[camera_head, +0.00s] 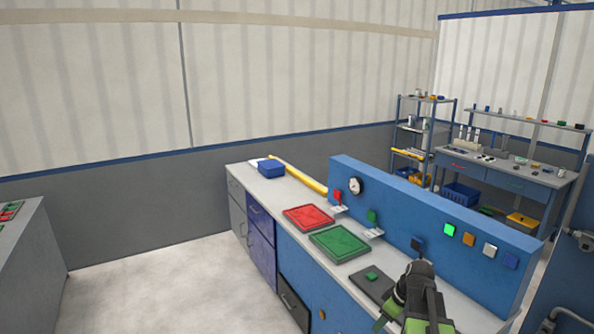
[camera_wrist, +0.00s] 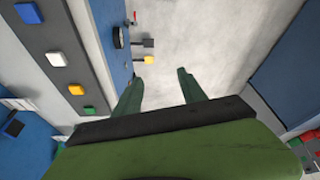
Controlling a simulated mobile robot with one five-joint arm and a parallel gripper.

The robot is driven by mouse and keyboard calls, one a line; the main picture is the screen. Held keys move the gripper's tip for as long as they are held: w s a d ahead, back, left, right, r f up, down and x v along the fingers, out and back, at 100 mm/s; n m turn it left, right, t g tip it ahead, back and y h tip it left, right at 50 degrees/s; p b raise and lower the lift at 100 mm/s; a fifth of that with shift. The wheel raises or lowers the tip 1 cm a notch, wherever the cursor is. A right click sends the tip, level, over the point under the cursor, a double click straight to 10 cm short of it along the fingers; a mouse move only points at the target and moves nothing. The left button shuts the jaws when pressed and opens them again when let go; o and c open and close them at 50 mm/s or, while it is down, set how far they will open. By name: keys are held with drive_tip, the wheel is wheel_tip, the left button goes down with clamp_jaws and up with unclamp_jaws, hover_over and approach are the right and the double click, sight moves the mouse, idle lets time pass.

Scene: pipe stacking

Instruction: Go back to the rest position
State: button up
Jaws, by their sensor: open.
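My gripper (camera_wrist: 162,76) shows in the wrist view with its two green fingers apart and nothing between them. Beyond the fingers is pale floor. In the head view my dark and green arm end (camera_head: 418,295) is at the lower right, over the near end of the workbench (camera_head: 352,286). The fingertips are not clear in that view.
A red tray (camera_head: 308,217), a green tray (camera_head: 339,243) and a dark plate with a green piece (camera_head: 371,277) lie on the workbench. A yellow pipe (camera_head: 300,177) and blue box (camera_head: 271,168) are farther back. A blue panel (camera_head: 440,238) with coloured squares runs behind. Floor left is clear.

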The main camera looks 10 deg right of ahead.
drive_tip(key=w+a+f+n+g+b, duration=0.1)
drive_tip(key=a+f, duration=0.2)
drive_tip(key=a, duration=1.1)
drive_tip(key=s+a+f+m+g+h+b, duration=0.1)
drive_tip(key=s+a+m, duration=0.4)
drive_tip(key=a, duration=0.5)
drive_tip(key=shift+s+a+f+m+g+h+b, duration=0.4)
drive_tip(key=shift+m+g+h, duration=0.1)
drive_tip(key=shift+m, duration=0.7)
drive_tip(key=shift+c, duration=0.3)
